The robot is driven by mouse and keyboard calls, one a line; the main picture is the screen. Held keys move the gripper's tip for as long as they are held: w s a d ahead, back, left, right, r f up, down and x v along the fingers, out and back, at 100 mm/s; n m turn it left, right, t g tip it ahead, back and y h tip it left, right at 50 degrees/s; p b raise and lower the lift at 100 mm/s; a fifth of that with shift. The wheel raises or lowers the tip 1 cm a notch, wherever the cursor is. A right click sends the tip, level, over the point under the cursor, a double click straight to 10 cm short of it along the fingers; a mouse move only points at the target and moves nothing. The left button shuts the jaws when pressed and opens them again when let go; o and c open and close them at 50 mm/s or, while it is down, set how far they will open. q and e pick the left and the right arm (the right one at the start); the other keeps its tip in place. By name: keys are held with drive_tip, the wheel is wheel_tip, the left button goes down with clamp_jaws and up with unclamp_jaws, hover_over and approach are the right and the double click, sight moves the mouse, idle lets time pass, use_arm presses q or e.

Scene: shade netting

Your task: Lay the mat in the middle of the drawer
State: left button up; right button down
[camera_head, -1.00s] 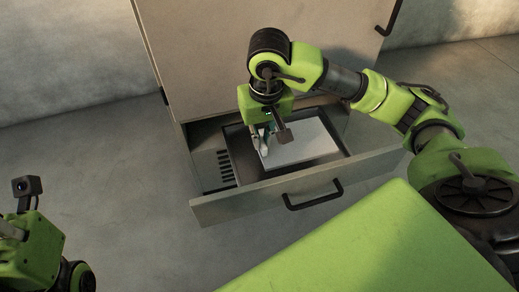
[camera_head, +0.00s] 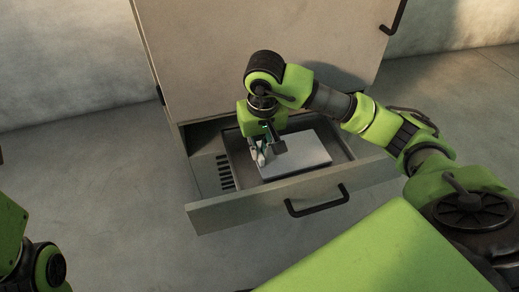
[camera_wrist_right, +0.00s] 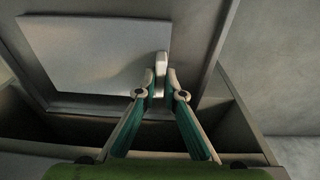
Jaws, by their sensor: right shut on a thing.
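The mat (camera_head: 300,155) is a pale, flat rectangular slab inside the open drawer (camera_head: 250,207). In the right wrist view the mat (camera_wrist_right: 90,55) has a small white upright tab (camera_wrist_right: 161,68) at its right edge. My right gripper (camera_head: 264,153) is over the mat's left side in the head view. In the wrist view its fingertips (camera_wrist_right: 160,84) are closed on the tab. The mat lies low, over the dark framed compartment; I cannot tell whether it fully touches the floor. Only part of my left arm shows, at the lower left; its gripper is out of view.
The drawer has a black handle (camera_head: 318,201) on its front and a row of dark slots (camera_head: 225,172) on its left floor. The large cabinet panel (camera_head: 260,40) rises behind. Clear concrete floor (camera_head: 110,190) lies to the left.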

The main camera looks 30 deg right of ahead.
drive_tip(key=c, duration=2.1)
unclamp_jaws()
drive_tip(key=shift+f, duration=0.15)
drive_tip(key=shift+c, duration=0.2)
